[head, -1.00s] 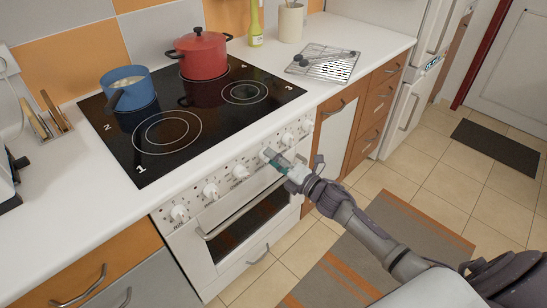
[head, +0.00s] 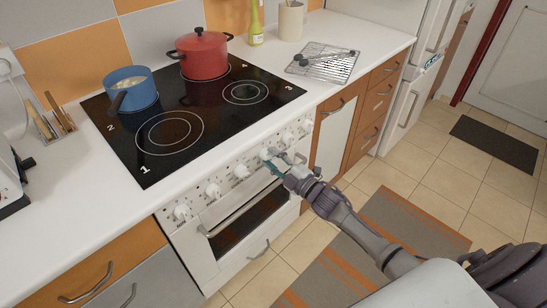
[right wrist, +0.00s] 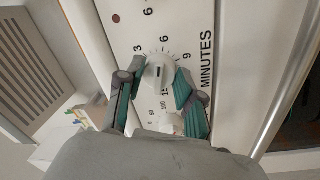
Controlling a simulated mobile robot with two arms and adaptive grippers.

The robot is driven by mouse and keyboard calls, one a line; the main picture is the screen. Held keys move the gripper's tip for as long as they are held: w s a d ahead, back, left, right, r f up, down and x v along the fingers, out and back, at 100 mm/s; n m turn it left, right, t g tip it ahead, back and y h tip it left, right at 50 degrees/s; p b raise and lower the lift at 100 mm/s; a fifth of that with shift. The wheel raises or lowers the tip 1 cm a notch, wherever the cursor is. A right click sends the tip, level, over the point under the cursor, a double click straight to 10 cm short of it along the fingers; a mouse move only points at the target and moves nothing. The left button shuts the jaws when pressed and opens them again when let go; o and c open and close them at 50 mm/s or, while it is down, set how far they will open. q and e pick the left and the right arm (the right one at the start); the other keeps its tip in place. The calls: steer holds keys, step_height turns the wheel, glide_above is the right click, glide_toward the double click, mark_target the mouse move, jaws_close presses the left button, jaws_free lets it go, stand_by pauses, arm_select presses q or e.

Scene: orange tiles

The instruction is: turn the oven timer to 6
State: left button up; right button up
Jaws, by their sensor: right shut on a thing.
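The white oven timer knob (right wrist: 158,72) sits on the oven's front panel, with a dial of numbers including 3, 6 and 9 and the word MINUTES beside it. A short dark mark shows on the knob's face. My right gripper (head: 280,163) is at the panel, on the fourth knob from the left, partly hiding it. In the right wrist view my right gripper's teal-padded fingers (right wrist: 162,78) are on either side of the timer knob, shut on it. Which number the knob is set to is hard to tell. My left gripper is not in view.
More white knobs (head: 213,190) line the panel on both sides. The oven door handle (head: 238,213) runs below. A blue pot (head: 128,88) and a red pot (head: 200,55) stand on the black cooktop (head: 205,122). A wire rack (head: 323,62) lies on the counter.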

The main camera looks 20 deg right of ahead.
steer(key=shift+m, duration=0.4)
steer(key=o, duration=1.2)
steer(key=shift+c, duration=0.2)
steer(key=shift+s+f, duration=0.1)
steer(key=r+v, duration=0.1)
steer(key=v, duration=1.1)
steer(key=shift+f, duration=0.35)
